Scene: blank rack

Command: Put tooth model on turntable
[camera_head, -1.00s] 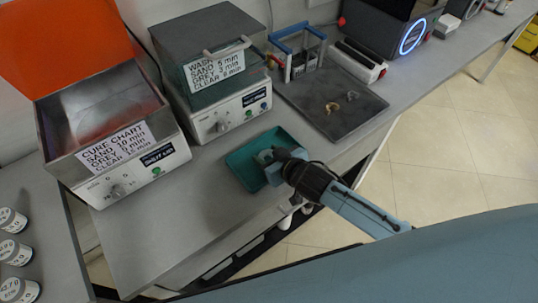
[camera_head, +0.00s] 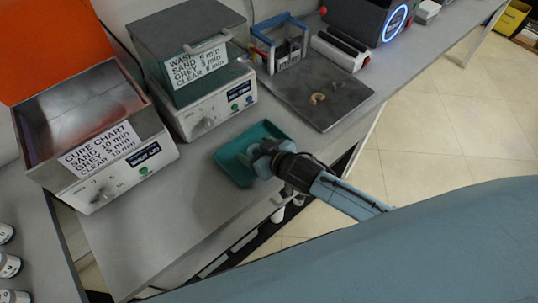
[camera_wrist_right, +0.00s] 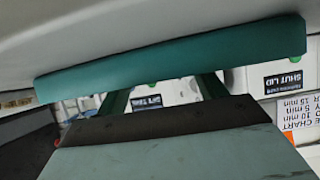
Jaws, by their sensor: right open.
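My right gripper (camera_head: 260,150) is over the teal tray (camera_head: 224,166) on the counter, with its fingers low in or just above it. In the right wrist view its fingers (camera_wrist_right: 163,92) are spread apart, with nothing seen between them. I cannot see a tooth model in the teal tray; the gripper hides part of it. My left gripper is not in view.
The box's orange lid (camera_head: 50,45) is raised. A wash unit (camera_head: 190,55) with a closed lid stands to its right. The dark tray (camera_head: 320,112) and a blue-handled rack (camera_head: 280,45) lie further back. Labelled jars (camera_head: 8,265) stand at lower left.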

